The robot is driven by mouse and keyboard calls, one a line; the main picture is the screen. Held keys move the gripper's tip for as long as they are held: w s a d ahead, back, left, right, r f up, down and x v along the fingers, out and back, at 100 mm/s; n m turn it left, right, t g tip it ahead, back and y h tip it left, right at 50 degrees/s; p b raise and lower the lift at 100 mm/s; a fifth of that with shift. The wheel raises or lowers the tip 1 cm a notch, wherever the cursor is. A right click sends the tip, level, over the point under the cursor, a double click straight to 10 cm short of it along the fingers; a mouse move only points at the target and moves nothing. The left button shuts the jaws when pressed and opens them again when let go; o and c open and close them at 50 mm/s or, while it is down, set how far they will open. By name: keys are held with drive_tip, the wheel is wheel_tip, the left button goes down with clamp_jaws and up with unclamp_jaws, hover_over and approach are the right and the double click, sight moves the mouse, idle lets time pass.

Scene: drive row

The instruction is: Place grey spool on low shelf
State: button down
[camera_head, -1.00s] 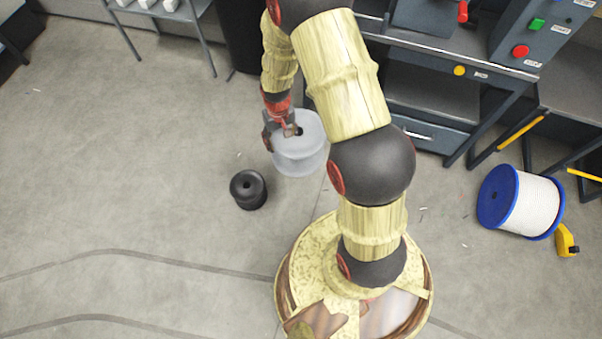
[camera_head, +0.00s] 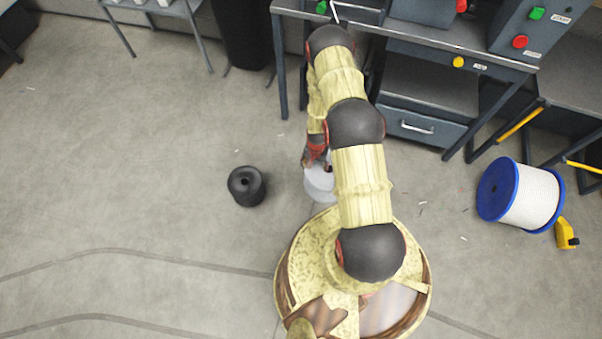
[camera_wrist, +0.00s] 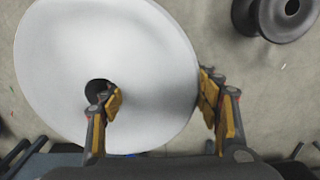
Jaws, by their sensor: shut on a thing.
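The grey spool (camera_head: 319,186) is in front of my base, partly hidden by my arm. In the wrist view the spool (camera_wrist: 150,60) fills the left, with its pale round flange facing the camera. My gripper (camera_wrist: 161,92) has one finger in the spool's centre hole and the other outside its rim, shut on it. In the head view my gripper (camera_head: 318,158) is at the spool's far side. A grey lower shelf (camera_head: 430,88) is under the workbench at the back right, above a drawer; I cannot tell if it is the low shelf meant.
A black spool (camera_head: 247,187) stands on the floor to the left. A blue-flanged reel of white cord (camera_head: 530,198) and a yellow tool (camera_head: 566,234) lie at the right. A dark bin (camera_head: 242,35) stands at the back. The left floor is clear.

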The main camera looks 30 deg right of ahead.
drive_tip(key=d+f+m, duration=0.1)
drive_tip(key=f+m, duration=0.1)
drive_tip(key=f, duration=0.1)
drive_tip(key=d+f+m, duration=0.1)
drive_tip(key=f, duration=0.2)
drive_tip(key=d+f+m, duration=0.1)
drive_tip(key=f+m, duration=0.1)
drive_tip(key=f, duration=0.1)
drive_tip(key=shift+s+d+f+m, duration=0.1)
drive_tip(key=shift+d+f+m, duration=0.05)
drive_tip(key=shift+f+m, duration=0.15)
drive_tip(key=shift+w+d+f+m, duration=0.45)
drive_tip(key=shift+w+f+m, duration=0.25)
drive_tip(key=shift+w+m, duration=0.1)
drive_tip(key=shift+w+d+r+m, duration=0.1)
drive_tip(key=shift+w+d+m, duration=0.35)
drive_tip(key=shift+w+m, duration=0.5)
drive_tip(key=shift+w+d+m, duration=0.45)
drive_tip(key=shift+w+m, duration=0.35)
drive_tip(key=shift+m, duration=0.4)
drive_tip(key=shift+w+d+r+m, duration=0.1)
drive_tip(key=shift+w+d+m, duration=0.35)
drive_tip(key=shift+w+m, duration=0.5)
drive_tip(key=shift+s, duration=0.1)
